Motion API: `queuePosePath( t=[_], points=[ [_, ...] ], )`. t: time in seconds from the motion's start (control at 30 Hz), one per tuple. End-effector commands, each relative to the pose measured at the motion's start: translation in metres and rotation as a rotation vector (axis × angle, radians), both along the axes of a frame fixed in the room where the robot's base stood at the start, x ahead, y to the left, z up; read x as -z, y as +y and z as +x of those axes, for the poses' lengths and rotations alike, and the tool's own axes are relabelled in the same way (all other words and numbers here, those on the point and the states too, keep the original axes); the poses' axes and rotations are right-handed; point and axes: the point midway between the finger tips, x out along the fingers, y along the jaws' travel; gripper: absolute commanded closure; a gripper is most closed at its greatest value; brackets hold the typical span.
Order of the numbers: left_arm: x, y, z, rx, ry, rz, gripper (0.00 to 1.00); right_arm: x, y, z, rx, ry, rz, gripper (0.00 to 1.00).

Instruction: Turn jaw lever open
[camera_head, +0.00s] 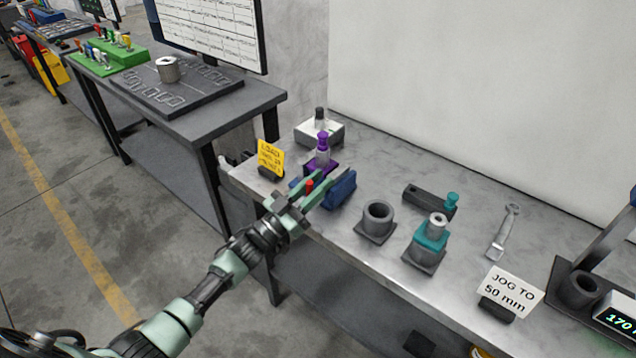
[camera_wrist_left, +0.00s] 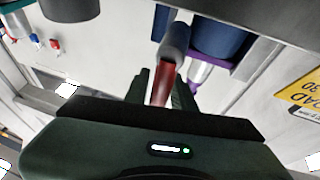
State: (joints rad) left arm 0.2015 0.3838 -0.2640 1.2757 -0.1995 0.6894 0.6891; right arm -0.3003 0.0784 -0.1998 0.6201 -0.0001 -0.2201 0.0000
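The jaw lever shows in the left wrist view as a red bar with a grey rounded end (camera_wrist_left: 163,84). In the head view its red tip (camera_head: 309,185) shows between my left gripper's fingers. It stands beside the blue vise-like block (camera_head: 341,189) near the bench's left end. My left gripper (camera_head: 308,190) reaches in from the left, its green fingers close on both sides of the red bar. In the left wrist view the fingers (camera_wrist_left: 163,90) flank the bar with little or no gap. The lever's pivot is hidden. My right gripper is not in view.
A purple fixture (camera_head: 321,165) stands just behind, with a yellow LOAD sign (camera_head: 270,157) to its left. A grey cup (camera_head: 377,216) and a teal-collared fixture (camera_head: 430,240) stand to the right. Bare bench top lies between the teal fixture and the wrench (camera_head: 502,232).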

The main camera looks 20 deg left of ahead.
Motion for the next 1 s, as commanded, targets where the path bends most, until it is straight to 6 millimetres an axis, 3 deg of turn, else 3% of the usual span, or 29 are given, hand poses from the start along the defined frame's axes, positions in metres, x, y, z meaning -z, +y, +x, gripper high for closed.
queuePosePath(
  t=[0.53,1.0],
  points=[
    [0.03,0.035,-0.058,0.0,0.003,-0.001,0.75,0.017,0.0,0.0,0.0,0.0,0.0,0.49],
    [0.03,0.038,-0.062,-0.001,0.001,-0.001,0.75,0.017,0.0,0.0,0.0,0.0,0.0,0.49]
  ],
)
